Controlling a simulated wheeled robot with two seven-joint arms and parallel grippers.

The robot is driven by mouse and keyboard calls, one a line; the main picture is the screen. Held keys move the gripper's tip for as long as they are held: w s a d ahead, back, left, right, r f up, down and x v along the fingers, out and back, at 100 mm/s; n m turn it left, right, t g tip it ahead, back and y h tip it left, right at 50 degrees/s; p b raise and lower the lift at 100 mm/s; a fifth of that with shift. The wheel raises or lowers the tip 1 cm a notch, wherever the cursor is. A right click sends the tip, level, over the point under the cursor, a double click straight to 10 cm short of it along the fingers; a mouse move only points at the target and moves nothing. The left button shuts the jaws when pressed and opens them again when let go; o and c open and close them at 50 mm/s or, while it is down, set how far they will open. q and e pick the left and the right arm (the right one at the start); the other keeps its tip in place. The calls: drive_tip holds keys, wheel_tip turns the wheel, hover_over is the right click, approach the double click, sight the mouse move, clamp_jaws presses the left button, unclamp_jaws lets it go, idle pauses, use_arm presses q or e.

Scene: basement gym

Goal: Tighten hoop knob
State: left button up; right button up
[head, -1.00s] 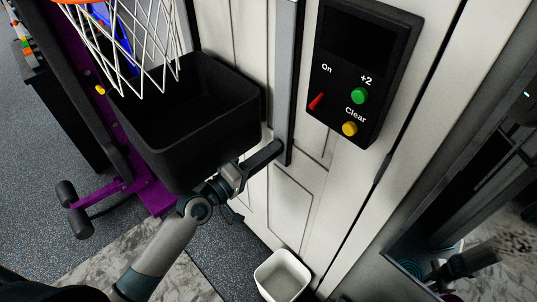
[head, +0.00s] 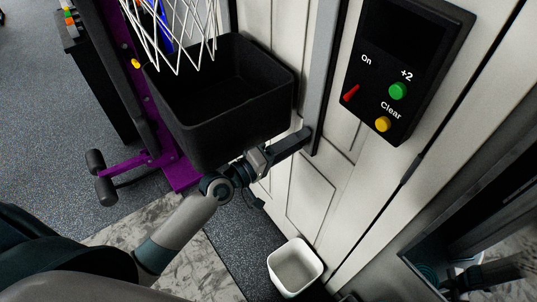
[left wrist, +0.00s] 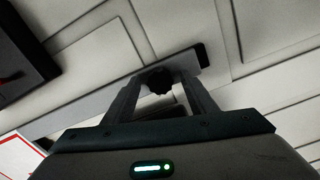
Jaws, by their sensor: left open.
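My left gripper (head: 304,136) is by the lower end of the grey upright rail (head: 324,95) on the white panelled wall. In the left wrist view the gripper (left wrist: 162,88) is open. A dark round knob (left wrist: 157,79) shows between its fingers, in front of the grey rail (left wrist: 104,98). I cannot tell whether the fingers touch it. In the head view the knob is not distinguishable behind the gripper. The white hoop net (head: 178,30) hangs at the top left.
A black bin (head: 222,130) stands just left of my left gripper. A black control box (head: 408,65) with a red switch and green and yellow buttons is on the wall at right. A white waste bin (head: 295,268) stands below. A purple frame (head: 176,170) is at left.

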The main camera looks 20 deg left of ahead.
use_arm(q)
drive_tip(key=b+v, duration=0.3)
drive_tip(key=v, duration=1.4)
drive_tip(key=shift+b, duration=0.35)
use_arm(e)
drive_tip(key=w+a+t, duration=0.2)
drive_tip(key=w+a, duration=0.2)
drive_tip(key=w, duration=0.6)
drive_tip(key=shift+w+f+t+y, duration=0.2)
drive_tip(key=shift+f+t+y, duration=0.05)
drive_tip(key=shift+t+y, duration=0.15)
use_arm(q)
drive_tip(key=shift+f, duration=0.1)
